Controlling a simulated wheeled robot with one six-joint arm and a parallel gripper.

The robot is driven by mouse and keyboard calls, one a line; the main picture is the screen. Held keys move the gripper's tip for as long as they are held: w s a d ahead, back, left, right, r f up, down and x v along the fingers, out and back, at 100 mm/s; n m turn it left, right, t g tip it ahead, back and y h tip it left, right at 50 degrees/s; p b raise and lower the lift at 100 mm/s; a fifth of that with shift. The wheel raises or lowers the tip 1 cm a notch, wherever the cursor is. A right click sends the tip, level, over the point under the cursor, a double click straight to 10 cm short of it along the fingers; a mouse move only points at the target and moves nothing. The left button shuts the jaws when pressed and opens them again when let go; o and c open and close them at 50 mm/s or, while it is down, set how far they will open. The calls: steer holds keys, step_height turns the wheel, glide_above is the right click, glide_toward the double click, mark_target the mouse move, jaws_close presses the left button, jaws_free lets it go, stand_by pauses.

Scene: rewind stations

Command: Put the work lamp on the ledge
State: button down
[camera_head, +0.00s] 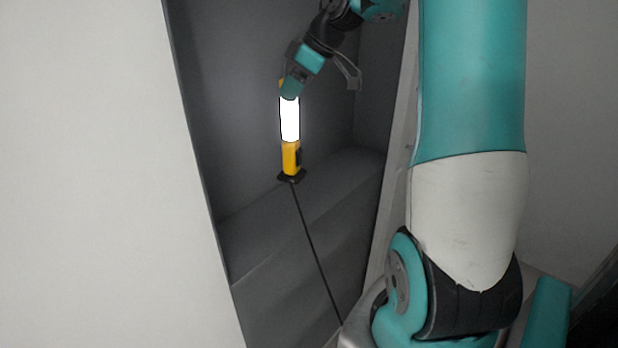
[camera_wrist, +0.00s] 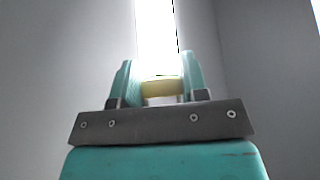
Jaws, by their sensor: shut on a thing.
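The work lamp (camera_head: 291,156) stands upright in the grey recess, with a glowing white tube, a yellow body and a dark base. My gripper (camera_head: 291,88) is shut on the lamp's yellow top end, above the tube. In the wrist view my gripper (camera_wrist: 158,78) has its two teal fingers on either side of the yellow end (camera_wrist: 161,88), with the bright tube beyond. The ledge (camera_head: 335,188) is the grey step inside the recess. The lamp's base shows over the ledge's back part; I cannot tell whether it touches.
A dark cable (camera_head: 316,255) runs from the lamp's base down across the ledge and its front towards my arm. A pale wall (camera_head: 100,180) bounds the recess on the left. The ledge looks clear on both sides of the lamp.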

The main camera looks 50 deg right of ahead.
steer(key=w+a+r+p, duration=0.3)
steer(key=w+a+r, duration=0.2)
steer(key=a+r, duration=0.25)
step_height(320, 180, down, 20)
steer(key=p, duration=0.3)
steer(key=shift+s+a+f+n, duration=0.2)
steer(key=shift+s+a+n, duration=0.05)
steer(key=shift+a+n, duration=0.1)
steer(key=shift+f, duration=0.1)
steer(key=c, duration=0.6)
jaws_free()
steer(key=shift+c, duration=0.2)
